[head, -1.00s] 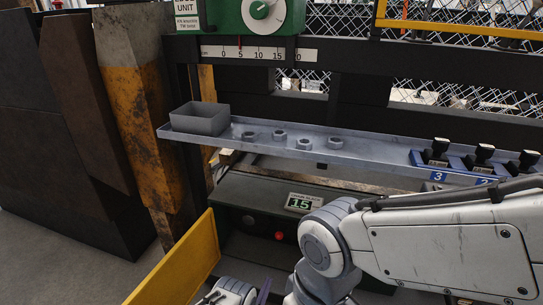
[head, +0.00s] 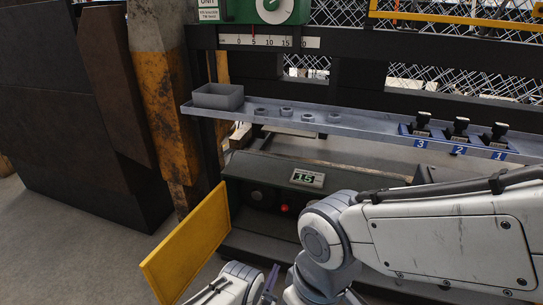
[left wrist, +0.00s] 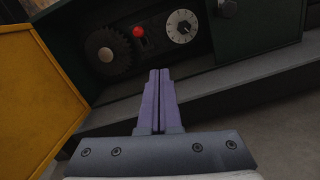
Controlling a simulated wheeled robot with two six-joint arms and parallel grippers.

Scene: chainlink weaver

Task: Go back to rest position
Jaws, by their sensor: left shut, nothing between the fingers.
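My left gripper (head: 268,284) shows at the bottom edge of the head view, low in front of the machine. In the left wrist view its purple fingers (left wrist: 159,100) are pressed together with nothing between them. They point toward the machine front, with a red button (left wrist: 138,31) and a white dial (left wrist: 182,26) beyond. My right arm (head: 450,235) crosses the lower right of the head view and bends down at a joint; its gripper is out of view.
A yellow panel (head: 187,245) stands open left of the green machine, which has a lit display (head: 307,178). A grey shelf (head: 365,128) holds a grey box (head: 218,96), several nuts and blue numbered holders (head: 459,149). Floor at lower left is clear.

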